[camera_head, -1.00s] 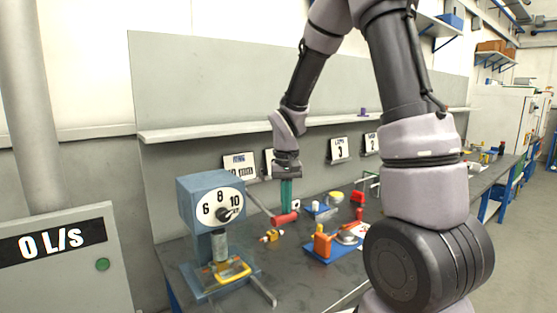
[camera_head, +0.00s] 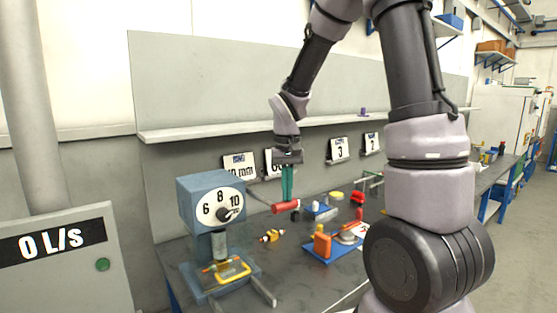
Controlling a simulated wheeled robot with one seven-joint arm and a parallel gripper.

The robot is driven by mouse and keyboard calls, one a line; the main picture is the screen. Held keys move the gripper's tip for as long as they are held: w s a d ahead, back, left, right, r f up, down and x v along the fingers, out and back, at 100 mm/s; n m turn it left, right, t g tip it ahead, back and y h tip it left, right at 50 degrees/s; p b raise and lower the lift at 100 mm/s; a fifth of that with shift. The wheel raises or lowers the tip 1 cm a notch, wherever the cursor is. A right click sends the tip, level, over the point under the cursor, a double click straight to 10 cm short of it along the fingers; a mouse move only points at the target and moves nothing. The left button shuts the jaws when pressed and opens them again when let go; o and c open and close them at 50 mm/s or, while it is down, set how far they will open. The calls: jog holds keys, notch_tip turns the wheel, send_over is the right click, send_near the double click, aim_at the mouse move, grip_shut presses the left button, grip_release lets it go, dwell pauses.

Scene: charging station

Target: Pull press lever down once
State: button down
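The blue-grey press (camera_head: 205,190) stands on the bench at left, with a white dial on its head. Its lever is a thin rod from the right side of the head, ending in a red handle (camera_head: 285,207) to the right of the dial. My gripper (camera_head: 287,197) points straight down with its teal fingers at the top of the red handle. The fingers look close together, with little gap. They appear to touch the handle from above; the exact contact is too small to make out. The press ram (camera_head: 219,245) hangs over a yellow frame (camera_head: 234,271) on the base.
A yellow and black part (camera_head: 272,236) lies right of the press. A blue fixture with an orange block (camera_head: 322,245) and other small parts stand further right. A shelf (camera_head: 215,131) runs along the back panel. A grey cabinet (camera_head: 60,270) stands at left.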

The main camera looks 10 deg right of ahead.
jog(key=shift+w+a+r, duration=0.1)
jog(key=shift+w+r, duration=0.05)
jog(key=shift+r, duration=0.95)
jog(key=shift+w+r, duration=0.1)
jog(key=shift+r, duration=1)
notch_tip(320, 180, up, 13)
jog(key=w+a, duration=0.1)
jog(key=w, duration=0.2)
jog(key=shift+a, duration=0.15)
dwell(0.4)
dwell(0.5)
jog(key=s+d+m+t+y, duration=0.1)
jog(key=s+d+t, duration=0.2)
jog(key=s, duration=0.6)
jog(key=s+d+r+m+t+y, duration=0.1)
jog(key=s+t, duration=0.3)
jog(key=s, duration=0.6)
jog(key=shift+d+r+m, duration=0.25)
jog(key=shift+d+m, duration=0.15)
jog(key=shift+d, duration=0.5)
